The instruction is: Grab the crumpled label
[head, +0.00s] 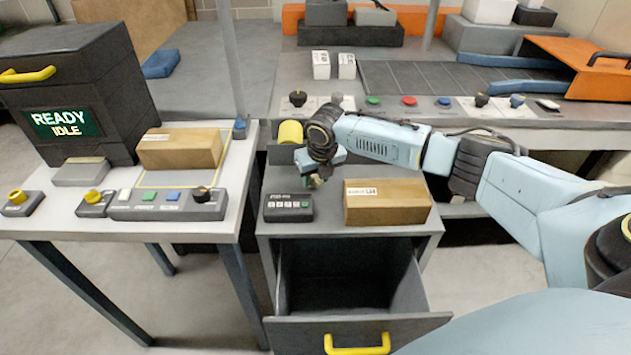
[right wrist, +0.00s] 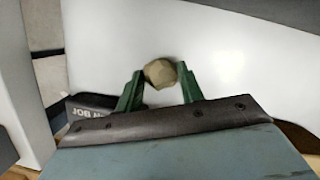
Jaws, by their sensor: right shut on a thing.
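The crumpled label (right wrist: 160,72) is a small beige ball in the right wrist view. It sits between the two green fingertips of my right gripper (right wrist: 161,85), which is shut on it. In the head view my right gripper (head: 316,181) points down over the grey drawer cabinet (head: 340,228), just behind the black keypad box (head: 288,207). The label cannot be made out clearly in the head view. My left gripper is not in view.
A cardboard box (head: 387,202) stands right of the keypad box on the cabinet. The cabinet's drawer (head: 358,332) is pulled open and looks empty. A table at left (head: 55,210) holds a second cardboard box (head: 180,149) and a button panel (head: 166,204).

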